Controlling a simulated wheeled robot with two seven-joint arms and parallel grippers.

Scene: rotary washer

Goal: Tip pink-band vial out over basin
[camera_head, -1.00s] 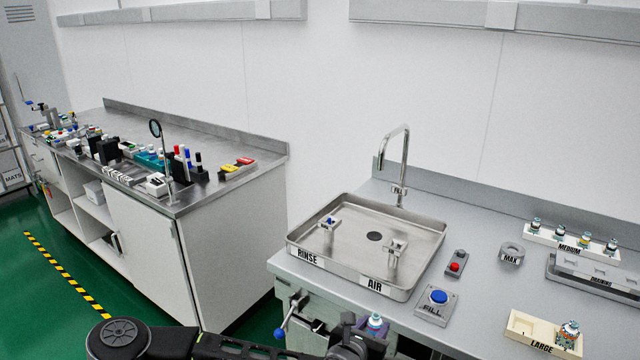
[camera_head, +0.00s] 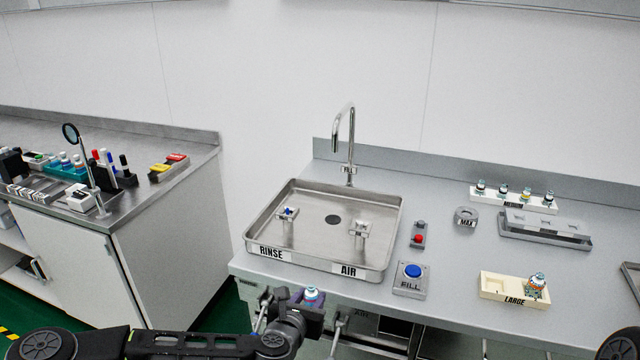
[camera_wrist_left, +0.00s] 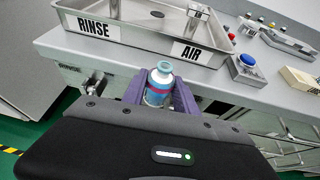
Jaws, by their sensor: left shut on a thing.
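My left gripper (camera_head: 306,300) is shut on a small upright vial (camera_head: 312,294) at the lower middle of the head view. In the left wrist view the vial (camera_wrist_left: 158,86) sits between the purple fingers, with a pale blue top and a label with blue and reddish-pink parts. The steel basin (camera_head: 290,251) stands on the counter beyond the gripper, and its front wall also shows in the left wrist view (camera_wrist_left: 145,47). The vial is in front of the counter edge, outside the basin. My right gripper is not in view.
The basin holds RINSE (camera_head: 288,213) and AIR (camera_head: 361,231) fixtures, with a tall faucet (camera_head: 350,140) behind. Right of it are a red button (camera_head: 418,239), a blue FILL button (camera_head: 412,271), and a LARGE rack (camera_head: 505,287) with one vial. A MEDIUM rack (camera_head: 515,199) holds several vials.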

